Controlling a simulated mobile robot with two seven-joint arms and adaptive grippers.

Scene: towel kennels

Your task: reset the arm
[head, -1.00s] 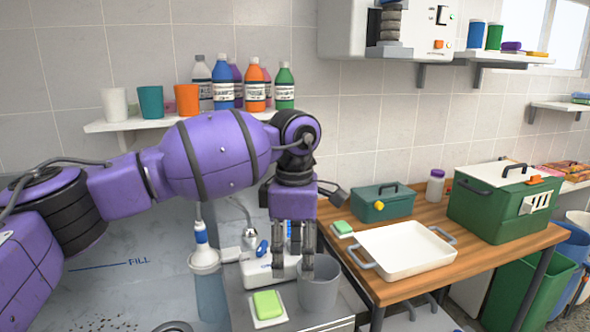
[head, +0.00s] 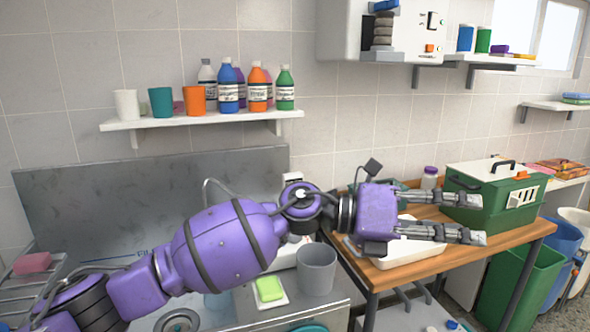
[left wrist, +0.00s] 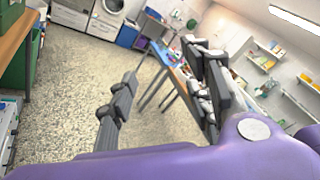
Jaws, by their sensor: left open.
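My left arm reaches in from the left in the head view, and its purple gripper (head: 452,217) points to the right above the wooden table. Its two fingers are spread apart with nothing between them. In the left wrist view the open fingers (left wrist: 165,95) also show, with floor and distant furniture beyond them. The gripper partly hides a white tray (head: 405,252) and the green toolbox behind it. My right gripper is in neither view.
A green carrier (head: 490,205) with a white lid stands on the wooden table (head: 455,264). A grey cup (head: 316,270) and a green sponge (head: 269,289) sit on the counter by the sink. A wall shelf (head: 200,120) holds cups and several bottles.

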